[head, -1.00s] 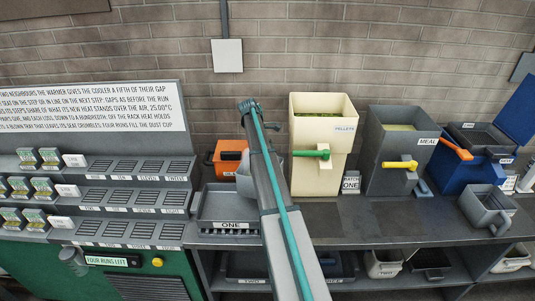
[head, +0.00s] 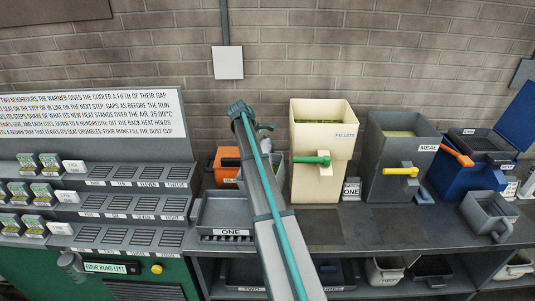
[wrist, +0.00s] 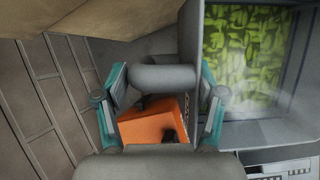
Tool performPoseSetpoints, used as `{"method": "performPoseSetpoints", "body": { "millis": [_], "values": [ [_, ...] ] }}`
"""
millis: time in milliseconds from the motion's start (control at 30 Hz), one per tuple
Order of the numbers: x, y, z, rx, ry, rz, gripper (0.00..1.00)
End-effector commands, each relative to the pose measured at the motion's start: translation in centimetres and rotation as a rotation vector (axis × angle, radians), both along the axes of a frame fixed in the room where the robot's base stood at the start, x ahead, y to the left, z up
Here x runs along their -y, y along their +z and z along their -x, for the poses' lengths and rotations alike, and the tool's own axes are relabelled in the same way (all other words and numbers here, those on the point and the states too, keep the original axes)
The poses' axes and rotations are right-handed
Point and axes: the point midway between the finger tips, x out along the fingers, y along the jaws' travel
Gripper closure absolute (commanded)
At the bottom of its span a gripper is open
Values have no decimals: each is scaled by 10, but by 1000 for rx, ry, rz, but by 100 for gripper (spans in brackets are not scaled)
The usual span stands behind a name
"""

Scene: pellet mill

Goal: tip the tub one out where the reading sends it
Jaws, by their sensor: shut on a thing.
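In the wrist view my gripper (wrist: 162,80) is shut on a thick grey handle. The handle belongs to a grey tub (wrist: 297,75) at the right of that view, with green pellets (wrist: 243,45) inside. I cannot read a number on this tub. An orange box (wrist: 155,125) shows below and beyond the handle. In the head view my arm hides most of the gripper and tub; only grey parts show behind the arm. The orange box (head: 224,160) stands at the back there. A grey tray (head: 229,214) labelled ONE lies in front of it.
A cream PELLETS hopper (head: 318,180) and a grey MEAL hopper (head: 392,185) stand right of my arm. A blue machine (head: 478,170) and another grey tub (head: 490,215) are farther right. Shelves (head: 125,205) and a printed board (head: 90,115) are at left. Bare bench lies before the hoppers.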

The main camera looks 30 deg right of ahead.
Motion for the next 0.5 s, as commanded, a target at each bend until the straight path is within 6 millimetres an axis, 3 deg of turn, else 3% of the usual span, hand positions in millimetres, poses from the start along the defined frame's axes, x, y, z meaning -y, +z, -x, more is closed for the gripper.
{"method": "performPoseSetpoints", "body": {
  "millis": [500],
  "values": [
    [-13,26,5,54,0,176,100]
  ]
}}
